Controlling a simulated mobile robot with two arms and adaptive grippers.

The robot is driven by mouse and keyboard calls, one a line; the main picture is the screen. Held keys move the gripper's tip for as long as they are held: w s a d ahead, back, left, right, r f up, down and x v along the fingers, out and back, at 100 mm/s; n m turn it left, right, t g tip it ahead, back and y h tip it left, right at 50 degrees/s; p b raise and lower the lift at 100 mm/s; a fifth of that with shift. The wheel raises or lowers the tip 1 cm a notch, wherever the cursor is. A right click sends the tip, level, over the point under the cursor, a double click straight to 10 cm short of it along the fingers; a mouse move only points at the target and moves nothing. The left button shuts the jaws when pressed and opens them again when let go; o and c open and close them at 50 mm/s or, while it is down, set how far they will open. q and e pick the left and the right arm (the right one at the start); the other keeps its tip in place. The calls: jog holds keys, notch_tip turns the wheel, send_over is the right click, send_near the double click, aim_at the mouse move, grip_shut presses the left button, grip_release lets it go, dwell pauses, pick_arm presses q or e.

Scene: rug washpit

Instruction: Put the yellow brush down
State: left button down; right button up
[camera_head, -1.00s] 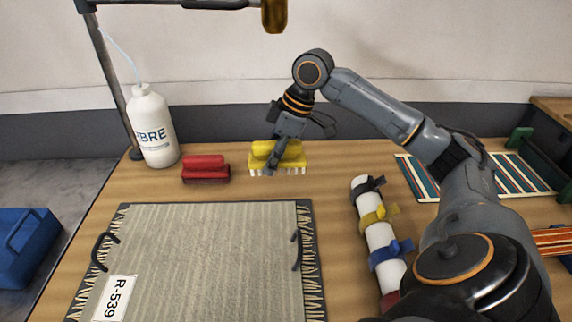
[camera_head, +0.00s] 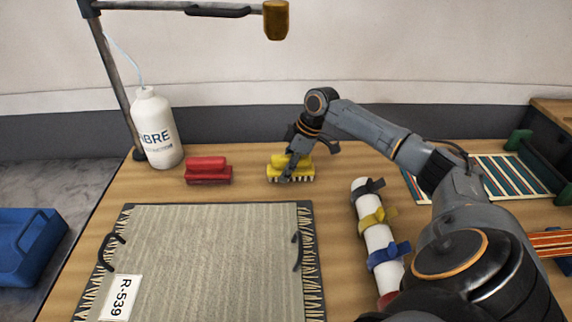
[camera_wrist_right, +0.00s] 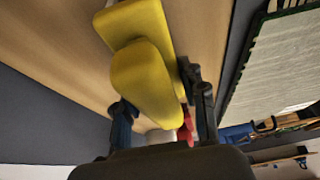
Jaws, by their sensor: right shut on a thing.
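The yellow brush (camera_head: 300,170) is at the back middle of the wooden table, with its bristles facing down at table level. I cannot tell for certain whether the bristles touch the wood. My right gripper (camera_head: 287,172) is shut on the brush's raised grip from above. In the right wrist view the yellow brush (camera_wrist_right: 146,75) lies between the two dark fingers of the right gripper (camera_wrist_right: 163,112). The bristles are hidden in that view. My left gripper is not in view.
A red brush (camera_head: 208,171) stands left of the yellow one, and a white bottle (camera_head: 155,128) behind it. A rug sample (camera_head: 210,260) lies in front. A white roll with coloured straps (camera_head: 378,235) lies to the right. Bare table surrounds the yellow brush.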

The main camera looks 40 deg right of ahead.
jog(key=o, duration=1.1)
jog(key=shift+f, duration=0.15)
jog(key=shift+f+b, duration=0.2)
jog(key=shift+b, duration=0.35)
jog(key=shift+f+b, duration=0.2)
jog(key=shift+b, duration=0.35)
jog(key=v, duration=1.3)
jog(key=shift+w+a+r, duration=0.1)
jog(key=shift+w+r, duration=0.1)
jog(key=shift+w, duration=0.2)
jog(key=shift+s+r, duration=0.15)
jog(key=shift+r, duration=0.35)
